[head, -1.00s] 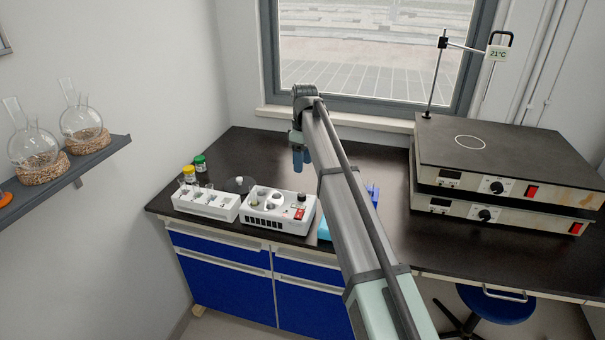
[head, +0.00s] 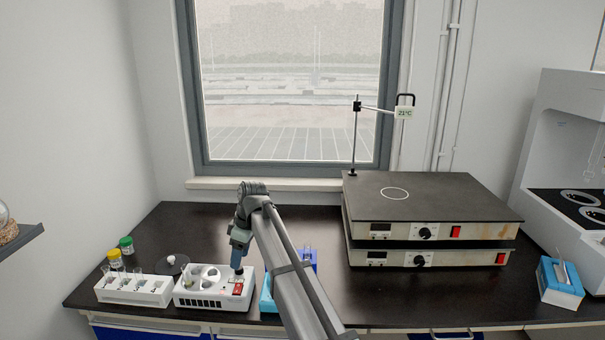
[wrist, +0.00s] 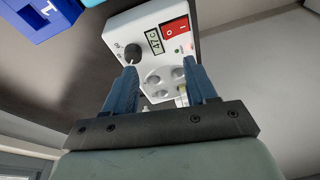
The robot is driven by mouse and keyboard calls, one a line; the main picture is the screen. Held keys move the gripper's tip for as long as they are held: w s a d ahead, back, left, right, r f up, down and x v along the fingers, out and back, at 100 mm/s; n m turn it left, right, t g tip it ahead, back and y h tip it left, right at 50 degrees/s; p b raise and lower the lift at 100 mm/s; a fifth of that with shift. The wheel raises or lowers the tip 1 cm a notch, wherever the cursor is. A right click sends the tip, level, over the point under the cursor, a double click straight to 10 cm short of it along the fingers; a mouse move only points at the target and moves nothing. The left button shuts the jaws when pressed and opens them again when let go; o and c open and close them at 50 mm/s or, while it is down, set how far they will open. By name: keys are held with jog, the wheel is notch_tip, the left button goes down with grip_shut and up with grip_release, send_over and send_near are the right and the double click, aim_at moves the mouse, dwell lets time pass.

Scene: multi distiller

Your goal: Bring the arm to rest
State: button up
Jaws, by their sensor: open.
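My gripper (head: 238,258) hangs with its fingers down over the right end of the white heating unit (head: 205,301). In the wrist view my gripper (wrist: 161,78) is open, its two blue fingers apart with nothing clearly held between them. The white unit (wrist: 122,28) lies beyond the fingers, with a red switch (wrist: 174,31), a display that seems to read 47, a black knob (wrist: 132,53) and a round insert with several holes (wrist: 165,83). Whether the fingertips touch the unit cannot be told. My arm reaches up and left from the bottom of the head view.
A white tube rack (head: 133,291) stands left of the unit, with yellow-capped (head: 115,257) and green-capped (head: 126,245) jars behind. A blue rack (head: 268,295) is partly hidden by my arm. Stacked hotplates (head: 430,215) stand right. A tissue box (head: 559,283) is at far right.

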jog(key=s+d+f+m+g, duration=0.25)
jog(key=s+d+f, duration=0.35)
jog(key=s+f, duration=0.6)
jog(key=s+d+f+m+g+y, duration=0.1)
jog(key=s+d+f+m, duration=0.35)
jog(key=s+f, duration=0.8)
jog(key=s+d+f+m+g, duration=0.25)
jog(key=s+d+f, duration=0.45)
jog(key=s+f, duration=0.5)
jog(key=s+d+f+m+h, duration=0.2)
jog(key=s+d+f, duration=0.4)
jog(key=d+f, duration=0.3)
jog(key=s+d+f+m+h, duration=0.1)
jog(key=s+d+f+m, duration=0.4)
jog(key=d, duration=0.7)
notch_tip(320, 180, down, 4)
jog(key=shift+s+r+h, duration=0.1)
jog(key=shift+s+h, duration=0.3)
jog(key=shift+s, duration=0.6)
